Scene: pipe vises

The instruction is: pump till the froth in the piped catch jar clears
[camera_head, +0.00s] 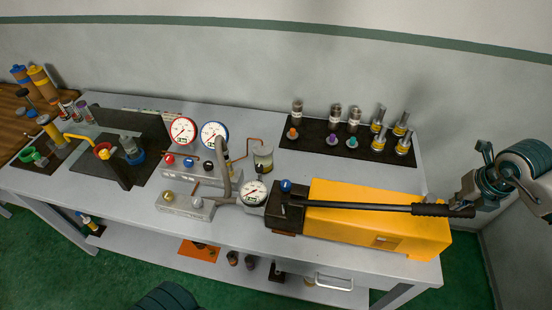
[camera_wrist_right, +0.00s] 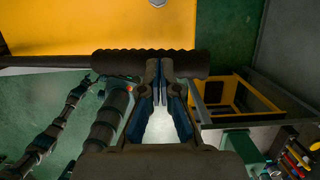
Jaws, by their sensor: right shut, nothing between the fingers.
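The yellow hand pump (camera_head: 360,215) stands on the bench at the right. Its black lever (camera_head: 375,207) lies nearly level and ends in a ribbed grip (camera_head: 440,210). My right gripper (camera_head: 468,205) is at the free end of the lever. In the right wrist view, its fingers (camera_wrist_right: 160,80) are shut with nothing between them, overlapping the grip (camera_wrist_right: 115,64); contact is unclear. My left gripper is out of view.
A pressure gauge (camera_head: 253,192) sits left of the pump, with two more gauges behind a grey valve block (camera_head: 185,168). A black mat (camera_head: 300,155) with several cylinders lies at the back. Bare bench lies at front left.

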